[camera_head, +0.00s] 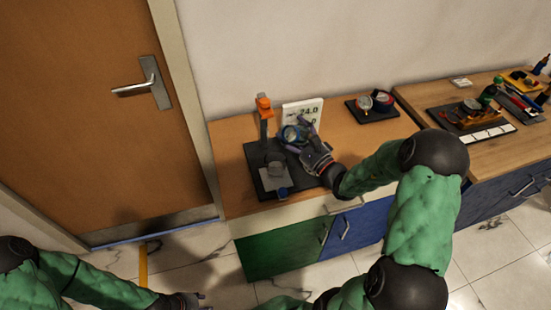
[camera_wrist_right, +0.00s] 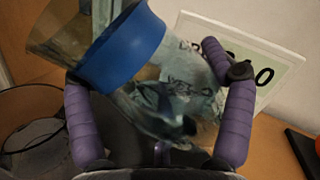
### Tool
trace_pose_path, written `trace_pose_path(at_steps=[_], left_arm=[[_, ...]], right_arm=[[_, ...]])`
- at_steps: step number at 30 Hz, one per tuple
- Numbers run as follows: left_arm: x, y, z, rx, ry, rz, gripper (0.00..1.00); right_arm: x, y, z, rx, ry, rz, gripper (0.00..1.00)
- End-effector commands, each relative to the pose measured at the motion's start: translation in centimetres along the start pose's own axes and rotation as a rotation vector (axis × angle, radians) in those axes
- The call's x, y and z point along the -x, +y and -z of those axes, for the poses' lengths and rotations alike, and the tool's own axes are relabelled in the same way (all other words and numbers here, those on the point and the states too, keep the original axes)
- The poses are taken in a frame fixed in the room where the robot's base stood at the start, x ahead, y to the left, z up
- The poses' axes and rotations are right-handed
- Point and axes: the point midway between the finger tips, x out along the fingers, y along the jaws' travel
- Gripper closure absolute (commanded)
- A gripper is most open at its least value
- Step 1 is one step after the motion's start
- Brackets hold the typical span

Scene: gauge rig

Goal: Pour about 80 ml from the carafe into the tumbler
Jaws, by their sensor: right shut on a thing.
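The carafe, clear with a blue band, is in my right gripper (camera_head: 299,141). In the right wrist view the carafe (camera_wrist_right: 125,47) sits tilted between the two purple fingers, which are shut on it. In the head view the carafe (camera_head: 291,133) is above the dark base, just up and right of the tumbler. The tumbler (camera_head: 275,166) stands on a grey plate on that base. Its clear rim shows at lower left in the right wrist view (camera_wrist_right: 28,92). Any liquid level is unclear. My left gripper (camera_head: 190,300) is at the bottom edge, partly cut off.
A post with an orange top (camera_head: 264,106) rises behind the tumbler. A white display panel (camera_head: 302,112) stands behind the carafe; its digits are partly hidden. A small blue object (camera_head: 283,192) is at the base's front. A dark tray with gauges (camera_head: 372,104) lies farther right.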

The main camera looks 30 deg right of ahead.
Motion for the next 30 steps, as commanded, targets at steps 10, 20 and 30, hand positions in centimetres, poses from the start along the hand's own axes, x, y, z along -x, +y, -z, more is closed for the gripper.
trace_pose_path(at_steps=[10,20,30], left_arm=[[2.6,0.9,-0.1,0.000,0.000,0.000,0.60],[5.5,2.0,-0.2,0.000,0.000,0.000,0.60],[8.4,3.0,-0.3,0.000,0.000,0.000,0.60]], right_arm=[[0.3,1.6,0.3,-0.286,0.058,0.007,0.67],[0.0,0.2,0.3,-0.471,0.094,0.016,0.67],[-0.1,-0.8,0.1,-0.650,0.132,0.020,0.67]])
